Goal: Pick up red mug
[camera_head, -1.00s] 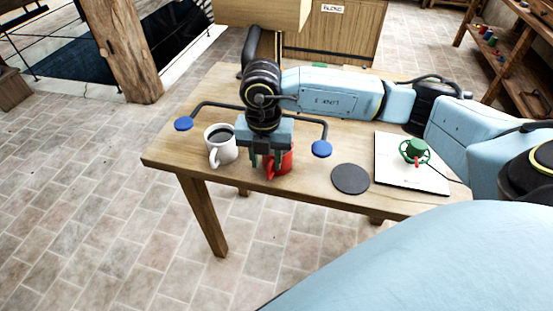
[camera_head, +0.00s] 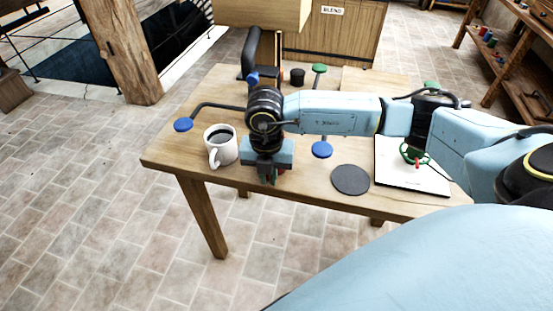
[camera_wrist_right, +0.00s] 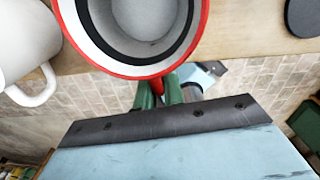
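The red mug (camera_wrist_right: 150,40) fills the top of the right wrist view, with a red rim and a pale, empty inside. Its red handle lies between the green fingers of my right gripper (camera_wrist_right: 159,92). The fingers are close together and look shut on that handle. In the head view the right gripper (camera_head: 269,177) is at the table's front edge and hides nearly all of the red mug. My left gripper is not in view.
A white mug (camera_head: 220,146) with dark contents stands just left of the gripper on the wooden table (camera_head: 330,190). A dark round mat (camera_head: 350,179) lies to the right, beside a white board (camera_head: 420,180) with a green wheel (camera_head: 413,153). Blue discs (camera_head: 183,124) flank the gripper.

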